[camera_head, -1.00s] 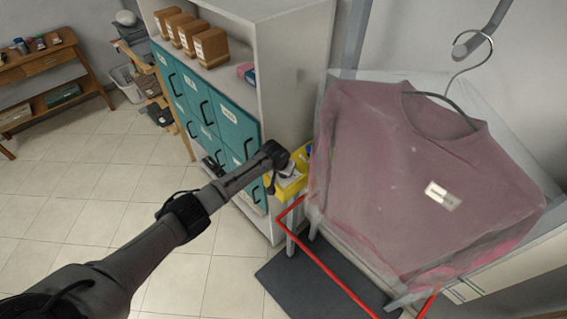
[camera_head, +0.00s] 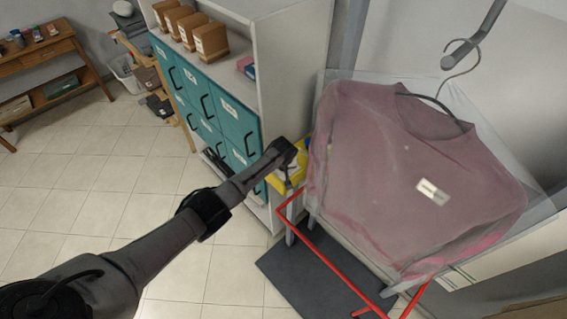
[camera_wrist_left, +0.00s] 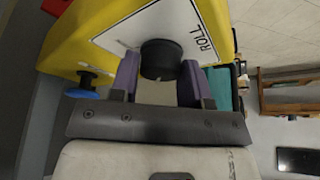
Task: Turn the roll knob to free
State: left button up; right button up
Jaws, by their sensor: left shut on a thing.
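The roll knob (camera_wrist_left: 162,58) is a round black knob on a white plate marked ROLL (camera_wrist_left: 196,28), on the face of a yellow housing (camera_wrist_left: 72,40). My left gripper (camera_wrist_left: 158,82) has its purple fingers on either side of the knob and is shut on it. I cannot read a pointer or a free mark from this angle. In the head view the yellow housing (camera_head: 277,181) shows only in part, because my left wrist covers the knob and the fingers. My right gripper is in neither view.
A mauve shirt in clear film (camera_head: 400,170) hangs close on the right. A red rail (camera_head: 335,272) runs below it. A cabinet with teal doors (camera_head: 240,125) stands behind my left wrist. A blue knob (camera_wrist_left: 82,93) sits low on the housing. The tiled floor on the left is open.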

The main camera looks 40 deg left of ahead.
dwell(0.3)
pick_arm(q)
jog(key=o, duration=0.9)
jog(key=p+v, duration=0.1)
jog(key=v, duration=1.2)
jog(key=shift+d+r, duration=0.1)
jog(key=shift+r, duration=0.3)
jog(key=shift+s, duration=0.1)
